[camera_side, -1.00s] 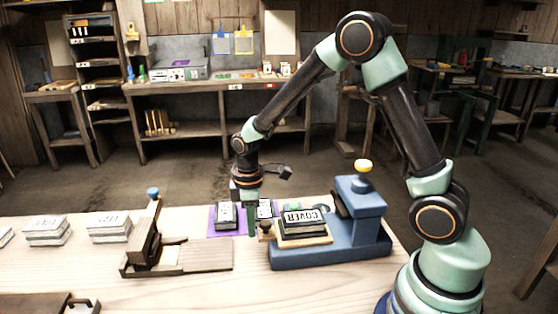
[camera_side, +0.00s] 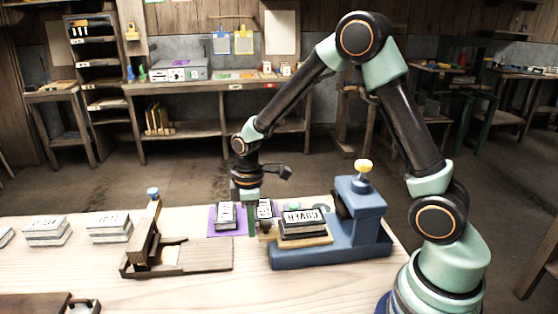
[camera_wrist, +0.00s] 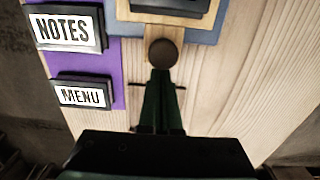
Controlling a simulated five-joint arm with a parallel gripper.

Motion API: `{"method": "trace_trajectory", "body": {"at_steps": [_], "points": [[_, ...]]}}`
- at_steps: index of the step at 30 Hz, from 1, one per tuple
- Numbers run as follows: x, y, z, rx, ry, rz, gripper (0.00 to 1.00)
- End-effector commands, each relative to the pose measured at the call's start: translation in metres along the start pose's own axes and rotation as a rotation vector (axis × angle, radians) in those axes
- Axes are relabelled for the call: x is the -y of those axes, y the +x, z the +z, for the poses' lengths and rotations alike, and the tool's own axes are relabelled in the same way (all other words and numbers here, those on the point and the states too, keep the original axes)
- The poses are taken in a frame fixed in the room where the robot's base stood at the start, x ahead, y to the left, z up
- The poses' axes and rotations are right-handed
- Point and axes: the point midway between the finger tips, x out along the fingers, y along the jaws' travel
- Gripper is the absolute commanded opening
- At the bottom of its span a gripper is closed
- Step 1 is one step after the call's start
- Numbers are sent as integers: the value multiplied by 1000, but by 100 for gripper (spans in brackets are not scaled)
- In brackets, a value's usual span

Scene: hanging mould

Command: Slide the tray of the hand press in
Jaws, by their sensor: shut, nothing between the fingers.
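The blue hand press (camera_side: 335,255) stands at the right end of the table. Its wooden tray (camera_side: 318,241) sticks out to the left of the press column and carries a block marked COVER (camera_side: 303,228). The tray's round knob (camera_wrist: 163,52) is at its near end in the wrist view, and the tray (camera_wrist: 148,24) lies just beyond it. My gripper (camera_wrist: 162,74) is shut and empty, its tips right by the knob on the outer side. Whether they touch it I cannot tell. In the side view my gripper (camera_side: 251,232) is left of the tray, low over the table.
A purple mat (camera_side: 215,226) behind my gripper holds blocks, marked NOTES (camera_wrist: 64,29) and MENU (camera_wrist: 82,95) in the wrist view. A wooden fixture (camera_side: 200,255) stands to the left. Stacked blocks (camera_side: 47,231) lie farther left. The table front is mostly clear.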

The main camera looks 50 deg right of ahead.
Motion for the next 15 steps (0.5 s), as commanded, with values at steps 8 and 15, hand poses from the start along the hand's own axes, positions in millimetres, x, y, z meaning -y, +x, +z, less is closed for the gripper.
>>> {"method": "trace_trajectory", "body": {"at_steps": [8, 15], "points": [[0, 0, 0, 0, 0, 0, 0], [0, 0, 5, 0, 1, 0, 0]]}}
